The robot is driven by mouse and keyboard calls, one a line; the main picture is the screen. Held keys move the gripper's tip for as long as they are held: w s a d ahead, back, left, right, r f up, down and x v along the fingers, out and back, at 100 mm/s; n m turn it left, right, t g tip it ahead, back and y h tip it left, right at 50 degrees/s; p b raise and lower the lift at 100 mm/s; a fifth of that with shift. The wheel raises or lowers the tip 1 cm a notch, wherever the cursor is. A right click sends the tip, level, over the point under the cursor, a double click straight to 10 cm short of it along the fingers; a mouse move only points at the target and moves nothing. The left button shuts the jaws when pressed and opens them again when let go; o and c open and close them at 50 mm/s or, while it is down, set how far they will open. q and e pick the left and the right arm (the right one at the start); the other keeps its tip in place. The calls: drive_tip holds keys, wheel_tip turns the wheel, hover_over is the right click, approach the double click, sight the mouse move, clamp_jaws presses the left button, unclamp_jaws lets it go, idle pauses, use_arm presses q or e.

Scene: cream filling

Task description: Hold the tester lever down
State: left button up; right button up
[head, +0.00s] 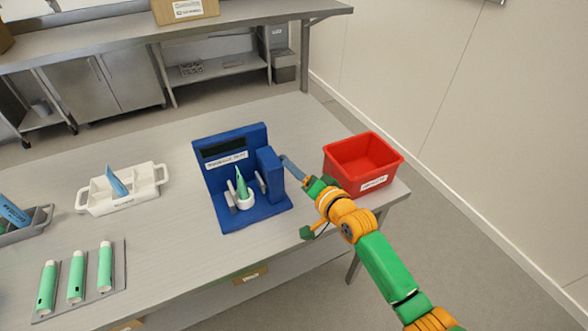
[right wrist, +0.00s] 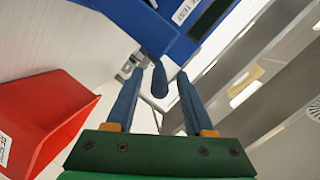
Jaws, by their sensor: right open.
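The blue tester (head: 222,178) stands upright on the table, with a green-and-white tube (head: 241,186) upright in its white cup. My right gripper (head: 285,159) is at the tester's right side, its blue-grey fingers reaching toward the housing. In the right wrist view, the tester lever (right wrist: 160,80) is a short dark blue handle between the two open fingers of my right gripper (right wrist: 158,88). There are gaps on both sides, so nothing is gripped. The lever is not clearly visible in the head view, where the gripper covers that side. My left gripper is not in view.
A red bin (head: 365,165) stands right of the tester, close to my right wrist; it also shows in the wrist view (right wrist: 40,115). A white divided tray (head: 140,200) and a mat with green tubes (head: 119,262) are at left. The table between them is clear.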

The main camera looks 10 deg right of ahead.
drive_tip(key=shift+x, duration=0.8)
drive_tip(key=shift+s, duration=0.1)
clamp_jaws()
idle(0.8)
